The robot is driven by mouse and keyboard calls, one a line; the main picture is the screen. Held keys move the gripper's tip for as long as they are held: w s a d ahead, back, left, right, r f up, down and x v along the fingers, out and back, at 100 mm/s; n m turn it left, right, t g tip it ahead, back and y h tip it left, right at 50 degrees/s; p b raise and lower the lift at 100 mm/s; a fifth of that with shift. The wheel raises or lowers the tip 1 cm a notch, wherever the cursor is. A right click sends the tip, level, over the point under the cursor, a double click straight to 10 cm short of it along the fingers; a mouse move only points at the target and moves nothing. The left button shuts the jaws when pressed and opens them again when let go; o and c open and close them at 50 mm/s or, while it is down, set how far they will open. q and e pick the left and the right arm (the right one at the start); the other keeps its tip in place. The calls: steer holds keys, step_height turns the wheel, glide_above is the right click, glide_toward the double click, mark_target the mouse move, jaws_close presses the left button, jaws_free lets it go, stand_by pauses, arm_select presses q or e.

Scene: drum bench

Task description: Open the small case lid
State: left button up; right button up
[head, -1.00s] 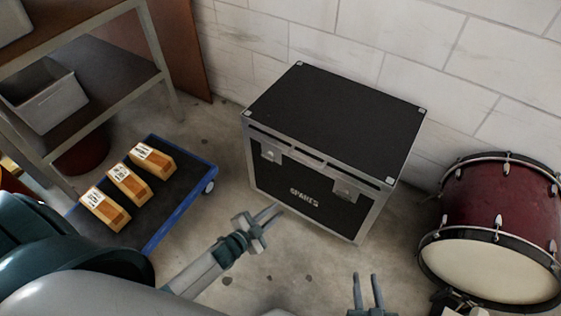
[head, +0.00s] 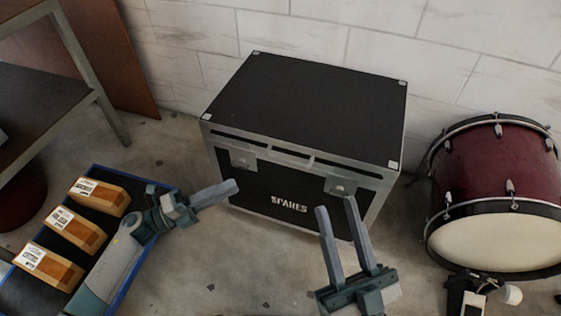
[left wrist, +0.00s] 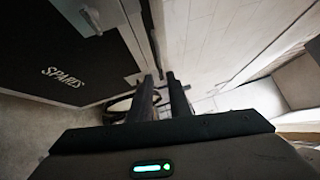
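The black case (head: 285,190) marked SPARES has silver edges and stands upright on the floor by the wall. Its flat black lid (head: 310,105) is down. Two silver latches, the left (head: 242,159) and the right (head: 340,186), show on its front. My left gripper (head: 230,188) is in front of the case's lower left, with no contact visible. In the left wrist view its two fingers (left wrist: 160,80) are apart with nothing between them, and the case front (left wrist: 65,65) fills the left side. My right gripper (head: 336,204) is open and empty before the case's right front.
A blue-edged dolly (head: 118,172) with orange-brown boxes (head: 75,228) stands at the left, partly behind my left arm. A dark red drum (head: 485,170) stands close to the case's right side. A metal shelf (head: 85,75) is at the far left. The white block wall (head: 290,28) is right behind the case.

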mark_target(286, 160)
arm_select(q)
steer(key=shift+w+d, duration=0.1)
steer(key=x, duration=1.7)
steer(key=shift+w+b, duration=0.1)
steer(key=shift+b, duration=0.2)
arm_select(e)
steer(key=shift+w+d+r+t, duration=0.3)
steer(key=shift+d+r+t, duration=0.1)
steer(key=shift+r+t, duration=0.3)
arm_select(q)
jaws_close()
arm_select(e)
steer(key=shift+s+a+f+g, duration=0.1)
steer(key=shift+s+f+g, duration=0.05)
steer(key=shift+g, duration=0.15)
